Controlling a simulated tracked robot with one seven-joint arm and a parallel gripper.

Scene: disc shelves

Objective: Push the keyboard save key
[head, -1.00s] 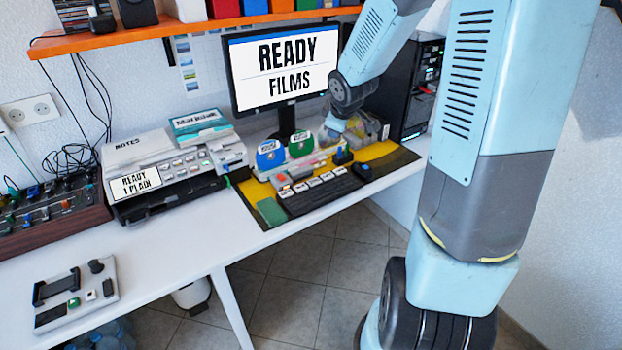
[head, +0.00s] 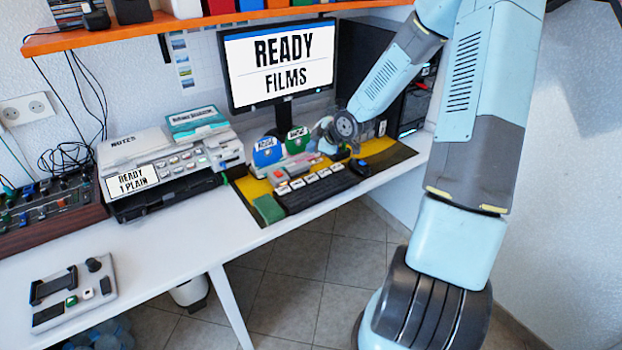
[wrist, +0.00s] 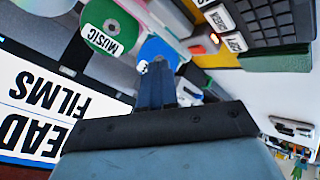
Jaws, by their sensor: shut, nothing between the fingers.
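The dark keyboard (head: 322,190) lies on the yellow and dark mat at the desk's front edge. A row of white-labelled keys (head: 311,179) runs along its back. The keyboard also shows at the top right of the wrist view (wrist: 275,18), with white-labelled keys (wrist: 235,43) beside it. Their lettering is too small to read, so I cannot tell which is save. My gripper (head: 321,150) is behind the keyboard, near the discs, partly hidden by my wrist. In the wrist view its fingers (wrist: 155,78) are together and empty, apart from the keys.
A blue disc (head: 267,153) and a green disc (head: 299,141) stand behind the keyboard. The monitor (head: 280,68) reads "READY FILMS". A printer-like machine (head: 160,170) stands left. A small control panel (head: 72,293) lies on the front left desk, with bare white desk around it.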

